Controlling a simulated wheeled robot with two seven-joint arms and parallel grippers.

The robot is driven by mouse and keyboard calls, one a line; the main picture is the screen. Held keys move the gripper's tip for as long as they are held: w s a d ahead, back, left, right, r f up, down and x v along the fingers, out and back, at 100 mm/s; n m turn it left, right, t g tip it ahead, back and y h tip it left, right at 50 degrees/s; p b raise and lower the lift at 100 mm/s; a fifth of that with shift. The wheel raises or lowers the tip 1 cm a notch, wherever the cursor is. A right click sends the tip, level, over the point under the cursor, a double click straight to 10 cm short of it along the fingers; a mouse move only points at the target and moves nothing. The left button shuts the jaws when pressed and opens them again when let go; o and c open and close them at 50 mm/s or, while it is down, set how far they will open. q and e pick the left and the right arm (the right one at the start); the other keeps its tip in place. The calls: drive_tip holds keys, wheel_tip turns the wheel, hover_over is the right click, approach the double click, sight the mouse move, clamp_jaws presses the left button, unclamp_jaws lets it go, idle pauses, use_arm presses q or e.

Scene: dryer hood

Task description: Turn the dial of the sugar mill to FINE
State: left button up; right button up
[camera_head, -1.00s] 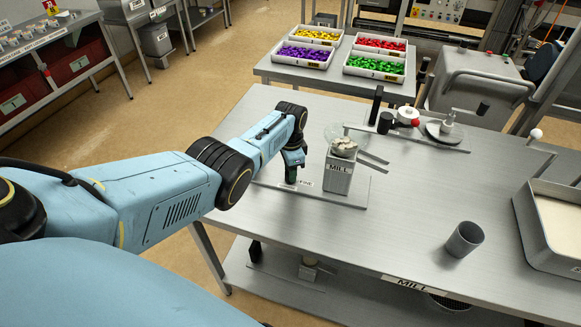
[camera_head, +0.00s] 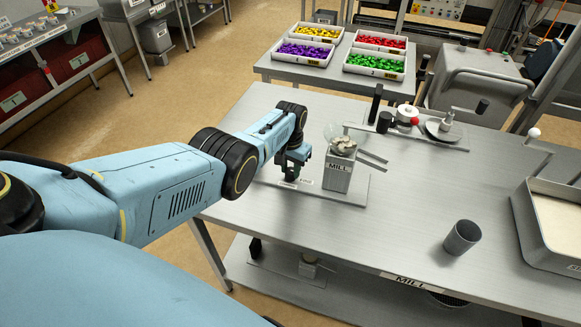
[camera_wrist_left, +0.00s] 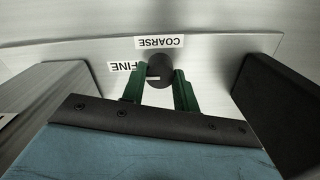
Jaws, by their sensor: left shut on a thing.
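The sugar mill (camera_head: 337,180) is a grey box with a MILL label and pale lumps in its clear bowl. It stands on a metal base plate on the steel table. My left gripper (camera_head: 291,174) points down beside it on the left. In the left wrist view, its green fingers (camera_wrist_left: 160,88) are shut on the round dark dial (camera_wrist_left: 160,66). A short pale mark shows on the dial's lower left part. The FINE label (camera_wrist_left: 125,67) is left of the dial and the COARSE label (camera_wrist_left: 160,42) is above it. My right gripper is not in view.
A grey cup (camera_head: 462,238) and a tray of pale material (camera_head: 560,225) stand on the table's right side. A device with a red knob (camera_head: 415,121) stands behind the mill. The table's front middle is clear.

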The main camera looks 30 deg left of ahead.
sight(290, 170)
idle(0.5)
use_arm(q)
drive_tip(key=o, duration=1)
wheel_tip(290, 170, up, 6)
drive_tip(key=p, duration=0.3)
drive_tip(key=shift+p, duration=0.3)
wheel_tip(290, 170, up, 7)
drive_tip(key=shift+r, duration=0.2)
